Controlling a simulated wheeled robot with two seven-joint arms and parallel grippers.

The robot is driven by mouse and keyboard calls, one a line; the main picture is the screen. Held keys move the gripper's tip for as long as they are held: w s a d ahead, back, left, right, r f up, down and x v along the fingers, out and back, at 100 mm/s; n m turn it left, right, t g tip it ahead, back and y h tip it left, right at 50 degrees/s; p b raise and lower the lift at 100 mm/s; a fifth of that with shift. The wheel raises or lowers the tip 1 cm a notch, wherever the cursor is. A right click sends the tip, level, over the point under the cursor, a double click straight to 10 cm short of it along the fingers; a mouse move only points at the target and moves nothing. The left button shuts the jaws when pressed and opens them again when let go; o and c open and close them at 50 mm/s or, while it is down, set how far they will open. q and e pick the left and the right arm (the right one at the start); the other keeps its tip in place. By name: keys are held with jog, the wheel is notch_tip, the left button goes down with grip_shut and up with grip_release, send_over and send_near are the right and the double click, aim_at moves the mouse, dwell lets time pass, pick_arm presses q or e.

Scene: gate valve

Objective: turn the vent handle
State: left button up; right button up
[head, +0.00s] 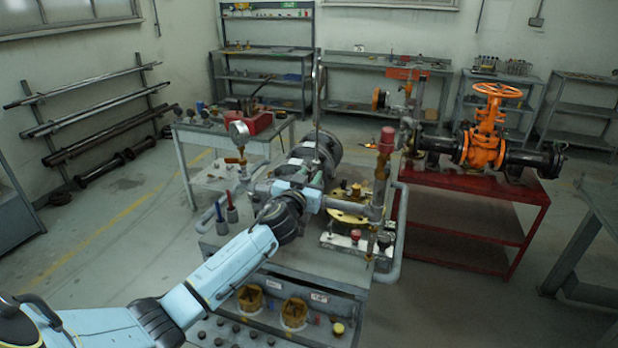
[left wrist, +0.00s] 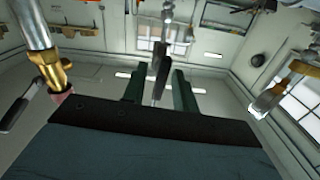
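My left gripper (head: 316,183) reaches in among the pipework on the grey workbench, seen from behind in the head view. In the left wrist view its two dark green fingers (left wrist: 157,90) stand apart. A dark, narrow lever (left wrist: 160,70), which may be the vent handle, shows in the gap between them, with space visible on both sides. I cannot tell whether it lies between the fingers in depth, and no contact shows. In the head view the gripper and pipes hide this spot. My right gripper is in neither view.
A pressure gauge (head: 239,131) stands left of the gripper and a red-capped pipe (head: 387,140) to its right. A tall upright rod (head: 318,85) rises behind. A brass fitting (left wrist: 52,73) is close at left in the wrist view. An orange gate valve (head: 485,140) sits on a red table.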

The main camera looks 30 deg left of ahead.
pick_arm(q)
grip_shut()
jog(key=shift+m, duration=0.4)
jog(key=m, duration=0.2)
jog(key=shift+d+m, duration=0.1)
jog(key=shift+m, duration=0.3)
jog(key=m, duration=0.3)
jog(key=shift+m+p, duration=0.3)
jog(key=shift+m, duration=0.1)
jog(key=m, duration=0.5)
jog(key=shift+d+f+p, duration=0.1)
jog(key=shift+f+p, duration=0.05)
jog(key=shift+p, duration=0.15)
jog(key=m, duration=0.4)
jog(key=shift+f+p, duration=0.1)
jog(key=shift+p, duration=0.2)
jog(key=shift+m, duration=0.5)
